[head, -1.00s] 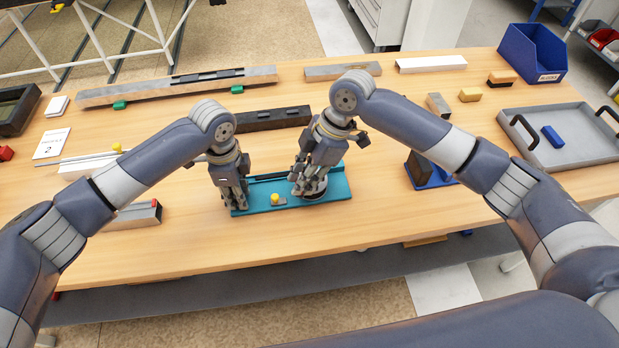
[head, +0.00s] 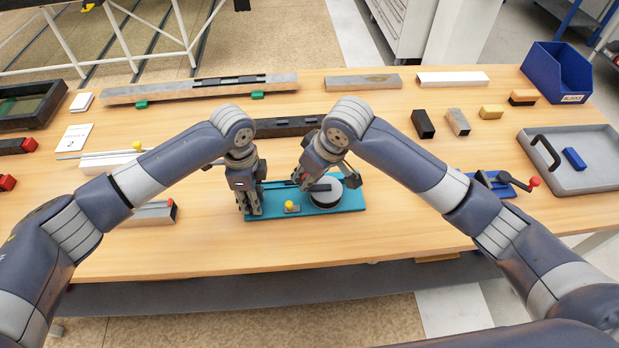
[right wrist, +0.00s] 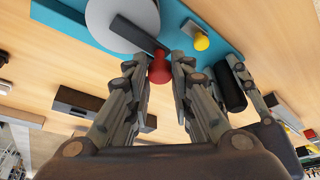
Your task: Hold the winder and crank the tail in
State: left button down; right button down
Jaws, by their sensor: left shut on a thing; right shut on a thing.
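The winder has a teal base (head: 352,207) on the table, with a grey drum (head: 325,200) at its right. A dark crank arm (head: 320,187) crosses the drum's top toward the left; its red knob (right wrist: 159,70) shows in the right wrist view. My right gripper (head: 303,182) is shut on this knob, over the drum's left side. My left gripper (head: 250,208) is at the base's left end, shut on a black cylindrical grip (right wrist: 231,88). A yellow-topped piece (head: 290,207) sits on the front of the base. A thin dark strip (head: 278,185) runs along the back, partly hidden.
A dark bar (head: 285,126) lies just behind the winder. A grey block (head: 150,213) is to the left. A blue fixture with a red-tipped lever (head: 505,180) and a grey tray (head: 590,175) are to the right. The table in front is clear.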

jog(key=m, duration=0.2)
jog(key=w+m+h, duration=0.1)
jog(key=w+m+t+h, duration=0.1)
jog(key=m, duration=0.1)
jog(key=shift+w+d+f+m, duration=0.1)
jog(key=shift+d+m, duration=0.2)
jog(key=m+h, duration=0.1)
jog(key=m, duration=0.1)
jog(key=w+d+m, duration=0.1)
jog(key=m, duration=0.1)
jog(key=shift+w+d+m+h, duration=0.1)
jog(key=shift+w+m+h, duration=0.1)
jog(key=shift+m+h, duration=0.15)
jog(key=m, duration=0.1)
jog(key=d+m+h, duration=0.1)
jog(key=m, duration=0.2)
jog(key=shift+w+d+g+h, duration=0.25)
jog(key=shift+w+g+h, duration=0.05)
jog(key=shift+w+h, duration=0.1)
jog(key=shift+w+d+m+g+h, duration=0.1)
jog(key=shift+d+m+g+h, duration=0.15)
jog(key=shift+m, duration=0.45)
jog(key=shift+d+m+g+h, duration=0.1)
jog(key=shift+d+m, duration=0.2)
jog(key=shift+m, duration=0.35)
jog(key=shift+d, duration=0.1)
jog(key=c, duration=1.4)
grip_release()
jog(key=shift+c, duration=0.2)
